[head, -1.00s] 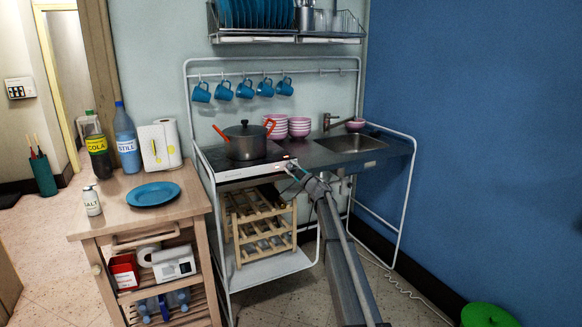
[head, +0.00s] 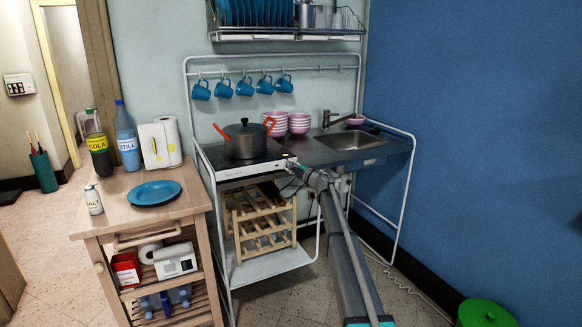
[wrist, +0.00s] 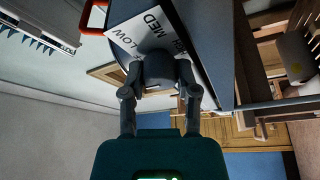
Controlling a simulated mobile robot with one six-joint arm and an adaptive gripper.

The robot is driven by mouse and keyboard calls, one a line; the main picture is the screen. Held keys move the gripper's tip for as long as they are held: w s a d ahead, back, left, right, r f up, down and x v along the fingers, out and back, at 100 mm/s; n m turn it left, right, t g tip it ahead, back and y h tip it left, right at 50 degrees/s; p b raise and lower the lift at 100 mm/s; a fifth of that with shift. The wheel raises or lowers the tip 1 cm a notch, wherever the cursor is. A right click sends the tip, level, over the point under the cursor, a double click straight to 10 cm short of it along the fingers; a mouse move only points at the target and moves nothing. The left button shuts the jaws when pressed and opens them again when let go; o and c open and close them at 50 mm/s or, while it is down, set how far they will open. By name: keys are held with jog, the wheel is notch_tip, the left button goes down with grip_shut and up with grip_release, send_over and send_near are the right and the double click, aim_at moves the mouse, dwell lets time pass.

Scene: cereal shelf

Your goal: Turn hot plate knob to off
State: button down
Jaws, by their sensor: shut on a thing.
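The hot plate (head: 236,172) sits at the left of the metal counter, with a dark pot (head: 246,138) on top. Its white front panel (wrist: 196,72) shows in the wrist view with the words MED and LOW, and another word partly covered. A dark round knob (wrist: 158,66) is on this panel. My gripper (wrist: 158,88) has one finger on each side of the knob and is shut on it. In the head view, my gripper (head: 292,165) is at the hot plate's front right corner.
A sink (head: 350,141) and stacked pink bowls (head: 299,123) are to the right of the pot. A wooden rack (head: 260,225) stands below the counter. A wooden cart (head: 120,210) with a blue plate (head: 154,193) stands at the left.

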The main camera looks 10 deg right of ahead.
jog(key=shift+c, duration=1.8)
grip_release()
